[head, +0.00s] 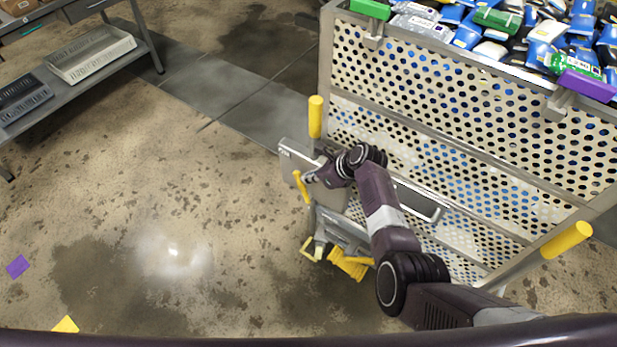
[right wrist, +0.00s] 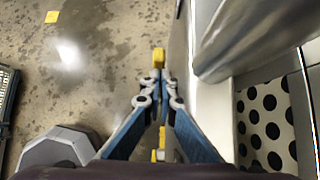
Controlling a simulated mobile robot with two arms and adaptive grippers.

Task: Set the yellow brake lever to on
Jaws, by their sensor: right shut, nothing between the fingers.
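The yellow brake lever (head: 301,187) stands at the near left corner of a perforated basket cart (head: 430,130), beside a grey plate (head: 294,156). My right gripper (head: 308,178) is at the lever, its fingers shut with nothing between them. In the right wrist view the blue fingers (right wrist: 159,88) point at a yellow end (right wrist: 159,57), which looks like the lever's. Whether the fingertips touch it I cannot tell. The lever's pivot and any on or off marking are not readable. My left gripper is not in view.
The cart is full of blue, white and green packs (head: 500,20). Yellow-gripped handles stand at its left (head: 316,117) and right (head: 567,240). Yellow parts (head: 350,265) sit low beneath my arm. A shelf with a white tray (head: 92,53) is at upper left.

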